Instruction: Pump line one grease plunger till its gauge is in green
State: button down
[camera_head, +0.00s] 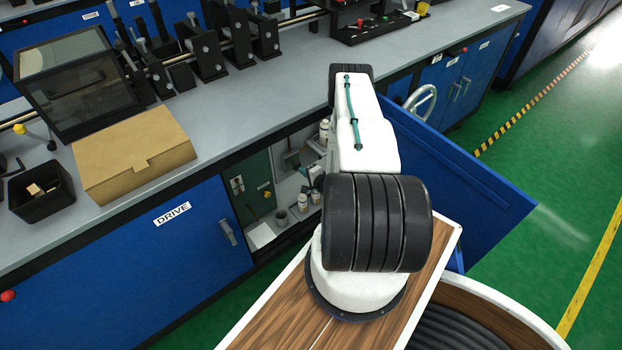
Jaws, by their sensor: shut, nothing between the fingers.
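I cannot pick out the line one grease plunger or its gauge for certain.
The blue cabinet door (475,190) stands open to the right of my arm. A handwheel (424,101) shows behind it. The grey bench top (235,110) carries a cardboard box (133,155), a black bin (42,192) and a dark clear-sided case (75,85). Green floor lies free at right.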

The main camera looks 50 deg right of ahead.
jog(key=shift+w+d, duration=0.1)
jog(key=shift+w, duration=0.4)
jog(key=shift+w+d, duration=0.2)
jog(key=shift+w, duration=0.45)
jog(key=shift+w+d, duration=0.15)
jog(key=shift+w, duration=0.5)
jog(key=shift+s+a, duration=0.1)
jog(key=shift+s, duration=0.05)
send_near(298, 166)
jog(key=s, duration=0.2)
jog(key=s+a, duration=0.1)
jog(key=s, duration=0.1)
jog(key=shift+s+r, duration=0.1)
jog(key=shift+s, duration=0.3)
